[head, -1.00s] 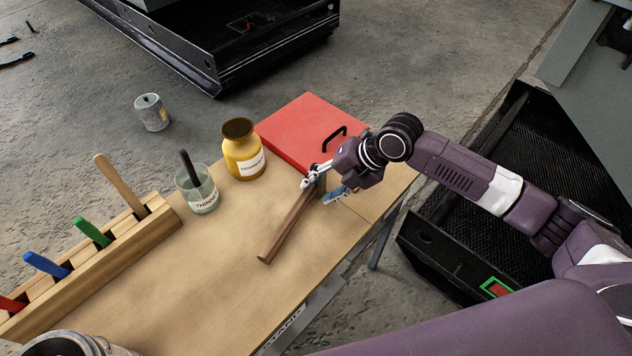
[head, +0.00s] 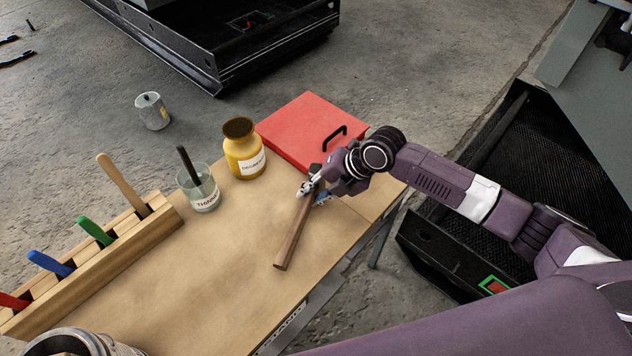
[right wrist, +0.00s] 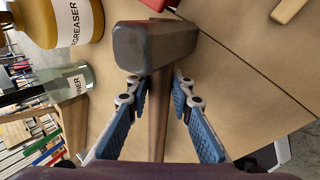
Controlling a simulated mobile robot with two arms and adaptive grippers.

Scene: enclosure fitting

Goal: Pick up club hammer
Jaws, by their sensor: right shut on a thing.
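The club hammer (head: 292,238) has a long brown wooden handle pointing toward the near side of the bench and a dark metal head, partly hidden by my gripper in the head view. In the right wrist view its blocky head (right wrist: 150,45) lies just beyond the fingertips, with the handle running back between the fingers. My right gripper (head: 312,194) is shut on the handle close below the head, one blue-padded finger on each side. I cannot tell whether the hammer is clear of the bench top. My left gripper is not in view.
A red case (head: 300,125) with a black handle lies behind the hammer. A yellow degreaser bottle (head: 243,158) and a thinner jar (head: 203,196) stand to the left. A wooden rack (head: 95,260) with coloured handles lines the left edge. The bench middle (head: 220,265) is clear.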

